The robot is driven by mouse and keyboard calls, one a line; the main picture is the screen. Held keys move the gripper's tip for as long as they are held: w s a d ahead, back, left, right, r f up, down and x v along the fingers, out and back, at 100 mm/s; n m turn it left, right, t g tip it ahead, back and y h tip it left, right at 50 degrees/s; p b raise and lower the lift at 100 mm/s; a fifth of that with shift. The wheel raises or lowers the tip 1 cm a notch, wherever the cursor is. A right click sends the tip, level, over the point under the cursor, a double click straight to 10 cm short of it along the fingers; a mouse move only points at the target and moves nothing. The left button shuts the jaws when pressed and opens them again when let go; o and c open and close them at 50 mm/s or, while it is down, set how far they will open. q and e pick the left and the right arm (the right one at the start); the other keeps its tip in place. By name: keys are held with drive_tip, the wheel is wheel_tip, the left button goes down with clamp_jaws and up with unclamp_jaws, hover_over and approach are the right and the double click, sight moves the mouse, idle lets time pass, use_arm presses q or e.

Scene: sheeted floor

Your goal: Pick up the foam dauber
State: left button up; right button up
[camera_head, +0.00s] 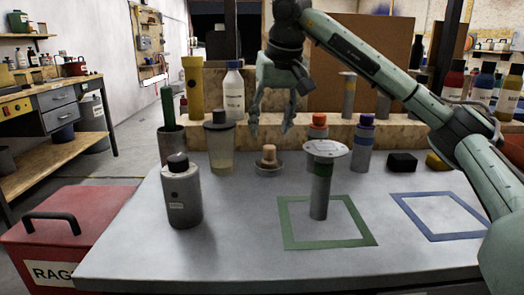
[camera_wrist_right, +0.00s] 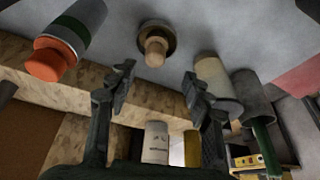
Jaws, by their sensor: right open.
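The foam dauber appears to be the small pale wooden knob (camera_head: 268,153) standing upright in a shallow grey dish (camera_head: 267,168) at the back middle of the grey bench. In the right wrist view the knob (camera_wrist_right: 155,47) and its round dish (camera_wrist_right: 170,26) are at the top centre; any foam is hidden. My right gripper (camera_head: 270,129) is open and empty, pointing down just above the dauber and apart from it. Its two fingers (camera_wrist_right: 157,78) are spread in the wrist view, with the knob beyond the gap between their tips. My left gripper is not in view.
A translucent dark-capped container (camera_head: 220,150) stands left of the dish. An orange-capped cylinder (camera_head: 319,122) and a disc-topped grey cylinder (camera_head: 320,190) stand to its right. A grey bottle (camera_head: 183,200) is at front left. A wooden ledge (camera_head: 290,126) runs behind.

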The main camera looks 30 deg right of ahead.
sight(270, 146)
drive_tip(key=shift+w+d+f, duration=0.2)
drive_tip(key=shift+d+f, duration=0.05)
drive_tip(key=shift+f, duration=0.25)
drive_tip(key=x, duration=0.5)
drive_tip(key=shift+d+f, duration=0.25)
drive_tip(key=shift+f, duration=0.05)
drive_tip(key=shift+w+f, duration=0.15)
drive_tip(key=shift+f, duration=0.25)
drive_tip(key=c, duration=1.1)
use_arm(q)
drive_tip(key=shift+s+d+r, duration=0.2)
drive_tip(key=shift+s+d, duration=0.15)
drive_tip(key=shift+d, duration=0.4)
use_arm(e)
drive_tip(key=shift+c, duration=0.3)
drive_tip(key=shift+r, duration=0.1)
